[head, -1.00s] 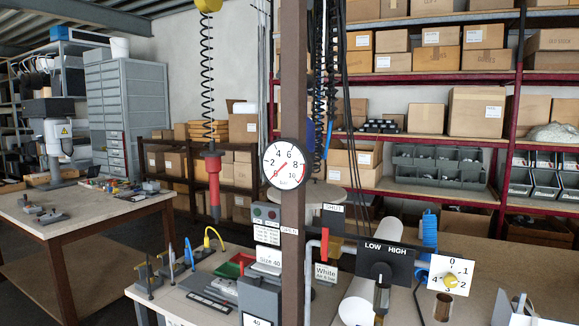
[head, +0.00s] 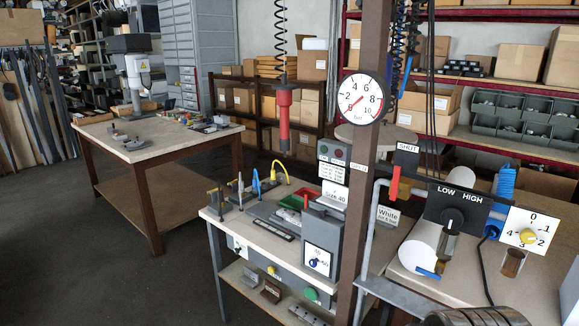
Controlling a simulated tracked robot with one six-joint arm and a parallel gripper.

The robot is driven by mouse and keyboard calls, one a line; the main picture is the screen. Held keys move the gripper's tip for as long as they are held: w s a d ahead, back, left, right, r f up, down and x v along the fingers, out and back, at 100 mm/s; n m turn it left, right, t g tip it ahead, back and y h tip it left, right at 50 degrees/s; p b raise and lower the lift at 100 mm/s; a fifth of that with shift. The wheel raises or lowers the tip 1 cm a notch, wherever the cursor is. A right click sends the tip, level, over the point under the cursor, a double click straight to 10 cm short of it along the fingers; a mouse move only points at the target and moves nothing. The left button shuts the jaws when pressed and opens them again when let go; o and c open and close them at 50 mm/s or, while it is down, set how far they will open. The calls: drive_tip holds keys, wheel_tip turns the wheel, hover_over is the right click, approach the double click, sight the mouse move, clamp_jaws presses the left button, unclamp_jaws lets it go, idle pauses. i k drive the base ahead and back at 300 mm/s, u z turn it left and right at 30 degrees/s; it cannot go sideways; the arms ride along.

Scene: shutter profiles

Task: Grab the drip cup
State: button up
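A small brown open-topped cup (head: 513,262) stands on the bench at the right, just below the white dial plate with the yellow knob (head: 528,237). It may be the drip cup; no label on it shows. A brass-coloured fitting (head: 447,248) hangs below the LOW/HIGH panel (head: 458,207), to the left of the cup. My gripper does not show in the head view, so I cannot see its fingers or whether it holds anything.
A brown post with a pressure gauge (head: 362,99) rises in the middle. A white roll (head: 418,245) lies left of the brass fitting. A dark ribbed cylinder (head: 478,317) cuts into the bottom edge. A red tool (head: 283,115) hangs on a coiled cord. The floor at left (head: 75,255) is clear.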

sight(279, 173)
drive_tip(key=u, duration=1.4)
drive_tip(key=i, duration=2.6)
drive_tip(key=u, duration=0.05)
